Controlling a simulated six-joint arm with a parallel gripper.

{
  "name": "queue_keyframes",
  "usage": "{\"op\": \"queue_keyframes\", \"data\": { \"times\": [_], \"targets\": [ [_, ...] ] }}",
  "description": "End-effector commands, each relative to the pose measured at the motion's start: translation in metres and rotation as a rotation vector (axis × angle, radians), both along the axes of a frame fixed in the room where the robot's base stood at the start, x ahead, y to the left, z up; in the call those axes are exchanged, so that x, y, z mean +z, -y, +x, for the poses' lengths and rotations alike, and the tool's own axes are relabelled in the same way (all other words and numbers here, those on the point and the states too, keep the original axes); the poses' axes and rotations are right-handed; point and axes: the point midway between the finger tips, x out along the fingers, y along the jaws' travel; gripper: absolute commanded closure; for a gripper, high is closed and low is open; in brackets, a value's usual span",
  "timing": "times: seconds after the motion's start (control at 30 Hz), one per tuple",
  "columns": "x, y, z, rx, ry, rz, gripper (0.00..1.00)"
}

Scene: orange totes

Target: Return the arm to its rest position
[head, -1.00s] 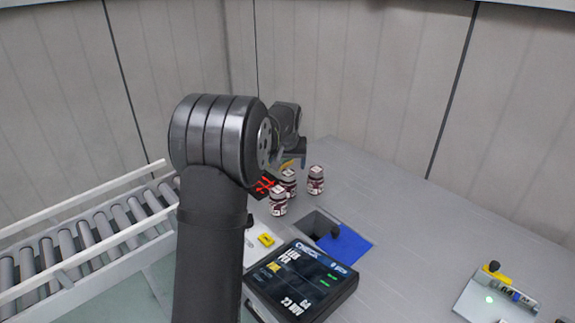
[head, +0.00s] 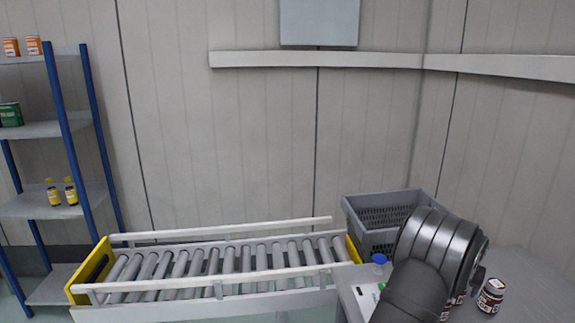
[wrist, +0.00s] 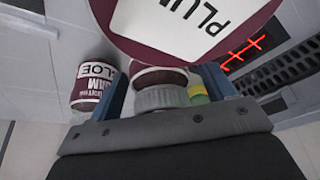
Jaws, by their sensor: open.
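My gripper (wrist: 168,82) shows in the wrist view with its two blue-grey fingers apart. A jar (wrist: 160,78) with a dark red body and a grey ribbed part shows between or behind the fingers; I cannot tell whether they touch it. A large jar label reading "PLUM" (wrist: 190,22) fills the top of that view, very close. Another plum jar (wrist: 92,82) is left of the left finger. In the head view my arm covers the lower right and the gripper is hidden. One jar (head: 491,295) stands right of the arm, others partly behind it.
A roller conveyor (head: 215,270) runs along the wall, with a grey crate (head: 375,240) beyond its right end. A blue-post shelf (head: 50,130) with cans and bottles stands at left. Red lit crosses (wrist: 243,48) and a dark grille (wrist: 285,72) lie right of the jars.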

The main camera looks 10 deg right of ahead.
Motion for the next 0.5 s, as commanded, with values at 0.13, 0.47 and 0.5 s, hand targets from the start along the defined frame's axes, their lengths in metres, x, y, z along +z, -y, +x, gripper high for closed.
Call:
{"op": "queue_keyframes", "data": {
  "times": [0.13,0.47,0.5],
  "targets": [
    [0.022,0.001,0.0,0.0,0.004,-0.006,0.25],
    [0.032,0.001,0.0,0.0,0.003,-0.004,0.25],
    [0.032,0.001,0.0,0.0,0.003,-0.004,0.25]
  ]
}}
